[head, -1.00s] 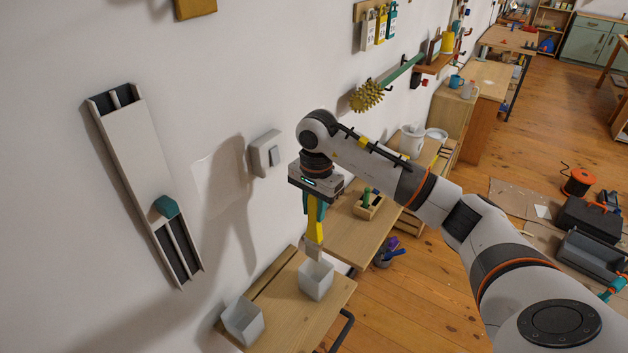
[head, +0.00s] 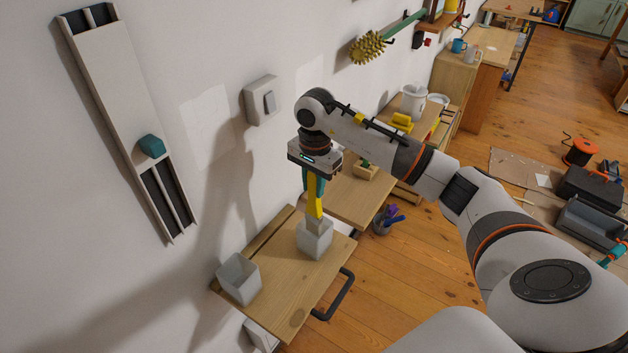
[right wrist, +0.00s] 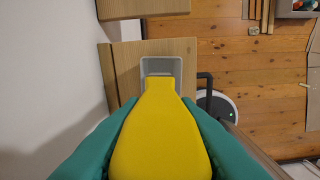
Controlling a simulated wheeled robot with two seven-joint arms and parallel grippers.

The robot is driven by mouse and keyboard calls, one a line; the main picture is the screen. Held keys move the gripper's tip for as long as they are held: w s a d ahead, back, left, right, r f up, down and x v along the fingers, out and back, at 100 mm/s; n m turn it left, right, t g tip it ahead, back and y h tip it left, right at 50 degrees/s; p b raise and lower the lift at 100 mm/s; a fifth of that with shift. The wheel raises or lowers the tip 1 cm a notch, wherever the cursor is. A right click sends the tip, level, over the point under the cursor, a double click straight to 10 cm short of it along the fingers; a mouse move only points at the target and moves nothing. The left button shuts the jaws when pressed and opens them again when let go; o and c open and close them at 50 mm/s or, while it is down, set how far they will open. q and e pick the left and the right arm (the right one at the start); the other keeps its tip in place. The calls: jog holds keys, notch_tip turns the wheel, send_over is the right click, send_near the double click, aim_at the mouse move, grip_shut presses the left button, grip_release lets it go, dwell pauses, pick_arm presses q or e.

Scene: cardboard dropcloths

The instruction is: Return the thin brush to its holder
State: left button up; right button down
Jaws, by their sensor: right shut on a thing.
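The thin brush (head: 315,206) has a yellow handle and a pale lower end, and hangs upright, head down. My right gripper (head: 314,188), with teal fingers, is shut on its handle; in the right wrist view the yellow handle (right wrist: 160,130) fills the space between the fingers. A grey square holder (head: 314,243) stands on the small wooden table below, and the brush's lower end is at its mouth, seemingly just inside. The holder's rim also shows beyond the handle in the right wrist view (right wrist: 161,63). My left gripper is not in view.
The wall with a switch (head: 262,100) and a long sliding rail (head: 120,110) is close on the left. Another wooden shelf (head: 358,200) lies behind.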

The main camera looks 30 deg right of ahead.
aim_at(314, 199)
jog(key=f+b, duration=0.1)
jog(key=f, duration=0.1)
jog(key=f+b, duration=0.2)
jog(key=shift+w+d+f, duration=0.15)
jog(key=shift+w+f, duration=0.05)
jog(key=shift+f, duration=0.05)
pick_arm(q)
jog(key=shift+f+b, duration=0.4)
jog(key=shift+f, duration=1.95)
pick_arm(e)
jog(key=shift+s+f, duration=0.1)
jog(key=shift+f, duration=0.3)
jog(key=c, duration=0.6)
grip_release()
jog(key=shift+r+p, duration=2.6)
jog(key=shift+r, duration=1.95)
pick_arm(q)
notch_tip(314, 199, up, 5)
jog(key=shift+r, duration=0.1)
pick_arm(e)
jog(key=shift+f, duration=0.1)
